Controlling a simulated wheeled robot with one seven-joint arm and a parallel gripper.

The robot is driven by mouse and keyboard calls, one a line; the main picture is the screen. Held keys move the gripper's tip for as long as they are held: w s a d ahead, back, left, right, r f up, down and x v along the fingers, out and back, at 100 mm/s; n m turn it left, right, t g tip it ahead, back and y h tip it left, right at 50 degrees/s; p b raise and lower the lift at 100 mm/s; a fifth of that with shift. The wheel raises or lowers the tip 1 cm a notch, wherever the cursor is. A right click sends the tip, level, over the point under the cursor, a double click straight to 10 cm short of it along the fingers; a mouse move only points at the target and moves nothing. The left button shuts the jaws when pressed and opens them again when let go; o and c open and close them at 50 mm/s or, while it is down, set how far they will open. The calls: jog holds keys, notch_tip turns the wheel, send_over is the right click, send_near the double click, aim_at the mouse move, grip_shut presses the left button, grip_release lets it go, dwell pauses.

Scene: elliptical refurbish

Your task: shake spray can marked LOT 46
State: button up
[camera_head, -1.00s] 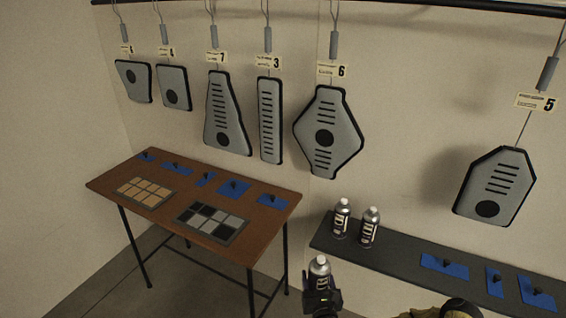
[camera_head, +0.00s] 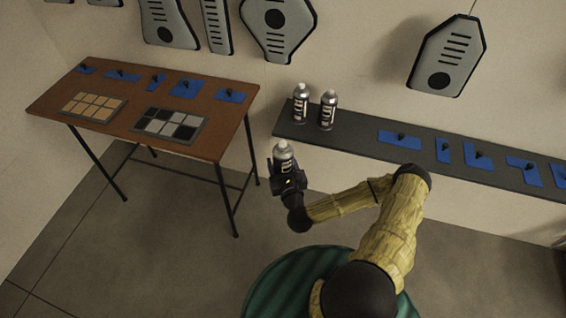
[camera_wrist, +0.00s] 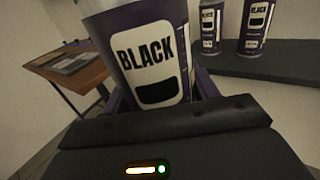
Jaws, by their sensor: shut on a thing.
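My gripper (camera_head: 288,182) is shut on a spray can (camera_head: 284,155) with a silver top and dark purple body. It holds the can in the air, in front of the grey shelf and right of the brown table. In the wrist view the held can (camera_wrist: 148,55) fills the upper middle, close to upright; its white label reads BLACK. Its top is cut off and no lot number can be read. Two similar cans, the left one (camera_head: 300,103) and the right one (camera_head: 327,110), stand upright on the shelf's left end. Their lot marks are too small to read.
The brown table (camera_head: 228,118) holds blue pads with dark knobs and two swatch panels. The dark grey shelf (camera_head: 352,140) along the wall bears more blue pads. Grey panels (camera_head: 447,58) hang on the wall above. The floor in front of the table is clear.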

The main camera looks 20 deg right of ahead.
aim_at(282, 147)
notch_tip(282, 147, up, 8)
jog(key=shift+r, duration=0.15)
jog(key=shift+w+f, duration=0.1)
jog(key=shift+f, duration=3.85)
jog(key=shift+r, duration=0.25)
